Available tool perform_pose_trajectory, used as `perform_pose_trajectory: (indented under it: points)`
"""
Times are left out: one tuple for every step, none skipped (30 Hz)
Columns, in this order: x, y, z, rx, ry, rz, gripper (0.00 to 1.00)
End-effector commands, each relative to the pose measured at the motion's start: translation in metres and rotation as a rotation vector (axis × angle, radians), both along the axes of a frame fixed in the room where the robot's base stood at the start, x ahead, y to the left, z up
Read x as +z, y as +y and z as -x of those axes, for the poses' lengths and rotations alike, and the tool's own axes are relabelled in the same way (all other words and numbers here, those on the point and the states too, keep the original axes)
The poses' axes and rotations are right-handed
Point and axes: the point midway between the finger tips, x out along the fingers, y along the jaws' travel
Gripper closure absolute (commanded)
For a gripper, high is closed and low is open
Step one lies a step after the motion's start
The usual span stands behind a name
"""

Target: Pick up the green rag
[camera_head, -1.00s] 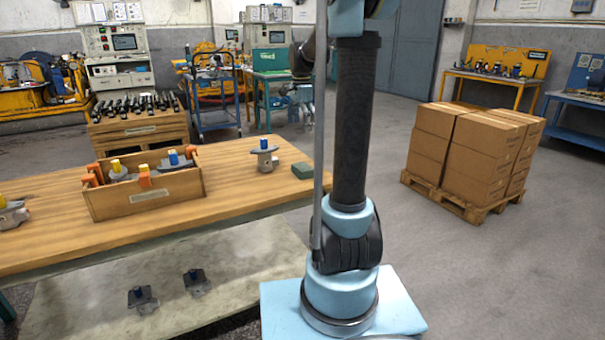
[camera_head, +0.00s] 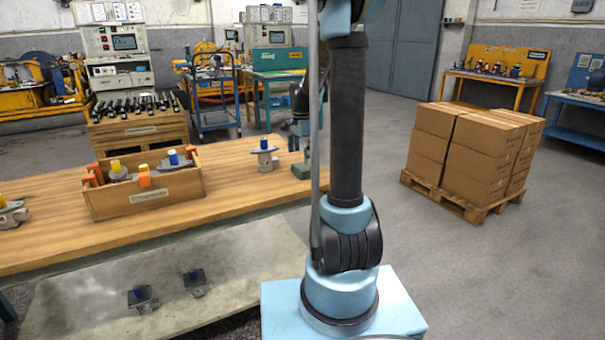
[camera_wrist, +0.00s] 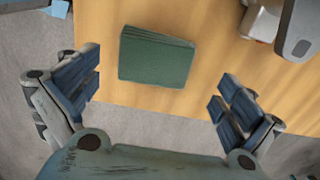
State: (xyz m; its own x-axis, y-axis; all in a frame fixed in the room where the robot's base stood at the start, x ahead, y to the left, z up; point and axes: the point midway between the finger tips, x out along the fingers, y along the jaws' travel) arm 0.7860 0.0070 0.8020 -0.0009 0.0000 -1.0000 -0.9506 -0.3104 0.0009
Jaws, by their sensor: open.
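The green rag (camera_head: 301,171) is a folded, flat dark green block at the right end of the wooden table, partly hidden by my arm in the head view. In the wrist view the rag (camera_wrist: 156,58) lies near the table's edge. My gripper (camera_wrist: 158,88) is open and empty, its fingers spread wide to the left and right of the rag. The rag appears slightly beyond the fingertips in the wrist view. I cannot tell the height of the fingers above it.
A grey motor part with a blue top (camera_head: 264,158) stands left of the rag. A wooden crate (camera_head: 148,199) with several parts sits further left on the table (camera_head: 235,183). Stacked cartons (camera_head: 470,150) on a pallet stand on the floor at right.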

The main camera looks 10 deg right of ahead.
Motion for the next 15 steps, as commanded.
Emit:
perform_pose_trajectory:
  points:
    - [-0.003,-0.001,0.000,0.000,0.000,0.000,0.00]
    - [-0.006,-0.001,0.000,-0.001,0.000,0.000,0.00]
    - [-0.010,-0.002,0.001,-0.001,0.000,0.000,0.00]
    - [-0.014,-0.003,0.002,-0.001,0.000,0.000,0.00]
    - [-0.018,-0.004,0.002,-0.001,0.000,0.000,0.00]
    - [-0.023,-0.005,0.003,-0.001,0.000,0.000,0.00]
    - [-0.027,-0.006,0.004,-0.001,0.000,0.000,0.00]
    - [-0.031,-0.006,0.004,-0.001,0.000,0.000,0.00]
    - [-0.036,-0.006,0.004,0.000,0.000,0.000,0.00]
    - [-0.039,-0.006,0.004,0.000,0.000,0.000,0.00]
    - [-0.042,-0.006,0.003,0.000,0.000,0.000,0.00]
    - [-0.045,-0.006,0.004,0.000,0.000,0.000,0.00]
    - [-0.047,-0.006,0.004,0.000,0.000,0.000,0.00]
    - [-0.049,-0.006,0.004,0.000,0.000,0.000,0.00]
    - [-0.050,-0.006,0.004,0.000,0.000,0.000,0.00]
